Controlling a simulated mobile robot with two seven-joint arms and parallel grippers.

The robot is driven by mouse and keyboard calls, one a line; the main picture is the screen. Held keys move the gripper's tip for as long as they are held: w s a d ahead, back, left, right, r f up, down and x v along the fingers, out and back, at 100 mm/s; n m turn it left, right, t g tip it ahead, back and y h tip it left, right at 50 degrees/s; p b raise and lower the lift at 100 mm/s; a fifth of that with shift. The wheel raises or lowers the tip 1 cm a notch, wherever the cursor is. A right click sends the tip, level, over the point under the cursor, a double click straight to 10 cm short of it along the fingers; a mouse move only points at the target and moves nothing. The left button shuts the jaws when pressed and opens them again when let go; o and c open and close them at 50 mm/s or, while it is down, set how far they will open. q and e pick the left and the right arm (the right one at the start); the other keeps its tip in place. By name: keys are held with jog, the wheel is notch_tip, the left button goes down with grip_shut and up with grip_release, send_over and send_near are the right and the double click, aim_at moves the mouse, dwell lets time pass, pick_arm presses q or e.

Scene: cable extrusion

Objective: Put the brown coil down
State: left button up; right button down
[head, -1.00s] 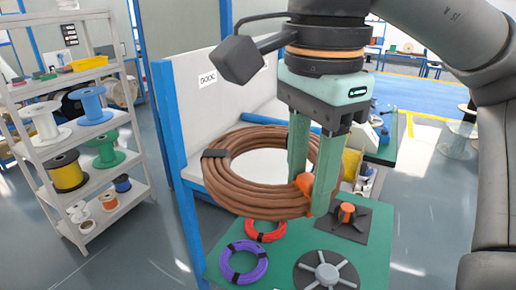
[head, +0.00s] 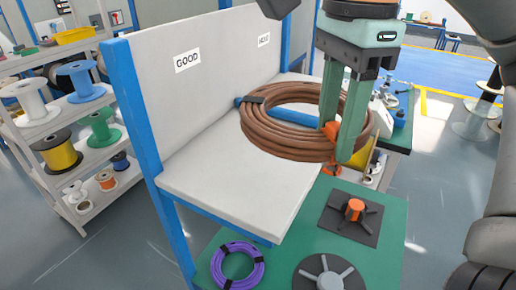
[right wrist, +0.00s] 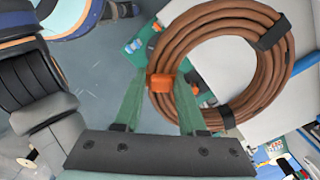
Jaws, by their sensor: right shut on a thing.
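The brown coil (head: 275,137) is a thick ring of cable with black bands. My right gripper (head: 337,143) is shut on its near right side, at an orange piece (head: 330,131). The coil is over the right part of the white shelf (head: 215,182), beside the panel marked GOOD. I cannot tell whether it touches the shelf. In the right wrist view the coil (right wrist: 188,28) extends up and right from the fingers, with the orange piece (right wrist: 161,83) between them. My left gripper is not in view.
The shelf's left and front parts are bare. A blue post (head: 140,110) and the upright panel (head: 150,75) bound it. Below is a green table (head: 300,240) with a purple coil (head: 238,268) and dark fixtures (head: 348,220). A spool rack (head: 60,150) stands left.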

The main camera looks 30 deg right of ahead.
aim_at(263, 96)
jog(key=w+f+b, duration=0.1)
jog(key=w+f, duration=0.2)
jog(key=w, duration=0.1)
jog(key=w+a+f+b, duration=0.1)
jog(key=w+f, duration=0.2)
jog(key=w, duration=0.1)
jog(key=w+f+b, duration=0.1)
jog(key=w+f, duration=0.2)
jog(key=w, duration=0.1)
jog(key=shift+w+a, duration=0.2)
jog(key=shift+a, duration=0.15)
jog(key=shift+w+f, duration=0.15)
jog(key=shift+f, duration=0.15)
jog(key=shift+f+b, duration=0.65)
jog(key=shift+f, duration=0.8)
jog(key=shift+f, duration=0.25)
jog(key=shift+c, duration=2.4)
grip_release()
notch_tip(263, 96, up, 12)
jog(key=p, duration=0.4)
jog(key=shift+r, duration=0.2)
